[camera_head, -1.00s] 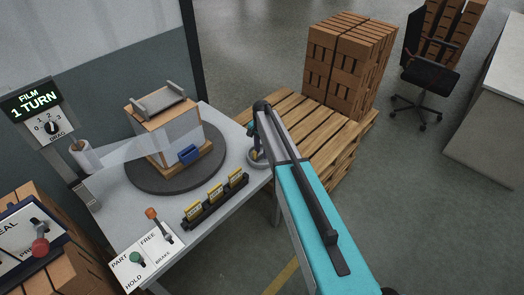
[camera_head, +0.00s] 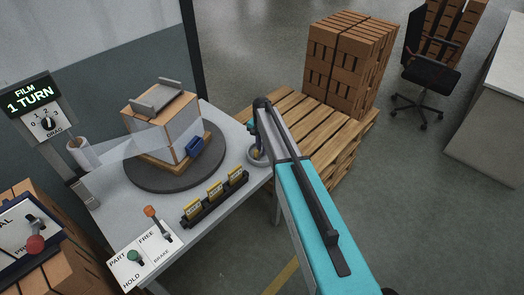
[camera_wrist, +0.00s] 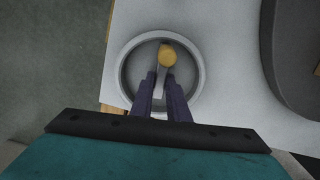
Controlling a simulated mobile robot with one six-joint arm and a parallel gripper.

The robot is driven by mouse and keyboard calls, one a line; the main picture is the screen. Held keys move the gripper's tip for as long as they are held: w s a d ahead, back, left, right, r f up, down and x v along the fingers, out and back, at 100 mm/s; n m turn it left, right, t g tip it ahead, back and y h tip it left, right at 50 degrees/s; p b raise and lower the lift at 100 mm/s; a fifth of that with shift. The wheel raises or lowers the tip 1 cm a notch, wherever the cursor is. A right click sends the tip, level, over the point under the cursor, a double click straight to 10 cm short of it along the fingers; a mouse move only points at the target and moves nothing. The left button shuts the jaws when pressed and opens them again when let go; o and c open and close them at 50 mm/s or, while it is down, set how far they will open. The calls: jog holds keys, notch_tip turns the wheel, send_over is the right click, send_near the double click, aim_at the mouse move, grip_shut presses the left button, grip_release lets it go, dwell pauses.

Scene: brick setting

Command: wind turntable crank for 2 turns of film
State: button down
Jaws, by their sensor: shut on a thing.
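The round grey turntable (camera_head: 148,183) carries a brick-coloured load (camera_head: 153,143), partly wrapped in clear film (camera_head: 115,148) that runs from a film roll (camera_head: 82,152) at the left. A grey crank dish (camera_wrist: 125,72) with a yellow knob (camera_wrist: 168,54) lies at the table's right corner. My gripper (camera_wrist: 165,82) is shut on the crank handle, just below the knob in the wrist view; the fingers hide part of the handle. In the head view my arm covers part of the crank (camera_head: 255,160).
The brake panel (camera_head: 128,262) with its orange-tipped lever and a black rack (camera_head: 192,219) of yellow cards are at the table's front. A wooden pallet (camera_head: 285,110) and a brick stack (camera_head: 345,75) stand behind my arm.

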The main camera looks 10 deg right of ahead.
jog(key=n+b, duration=0.2)
jog(key=n, duration=0.1)
jog(key=shift+f, duration=0.15)
jog(key=n+b, duration=0.2)
jog(key=n, duration=0.2)
jog(key=shift+n+b, duration=0.4)
jog(key=n+b, duration=0.1)
jog(key=n, duration=0.3)
jog(key=shift+b, duration=0.35)
jog(key=n+b, duration=0.1)
jog(key=n, duration=0.3)
jog(key=shift+n, duration=0.4)
jog(key=n+b, duration=0.1)
jog(key=n, duration=0.3)
jog(key=shift+n, duration=0.3)
jog(key=n+b, duration=0.1)
jog(key=n, duration=0.7)
jog(key=shift+n, duration=0.4)
jog(key=shift+r+n+b, duration=0.2)
jog(key=shift+n+b, duration=0.2)
jog(key=shift+n, duration=1.4)
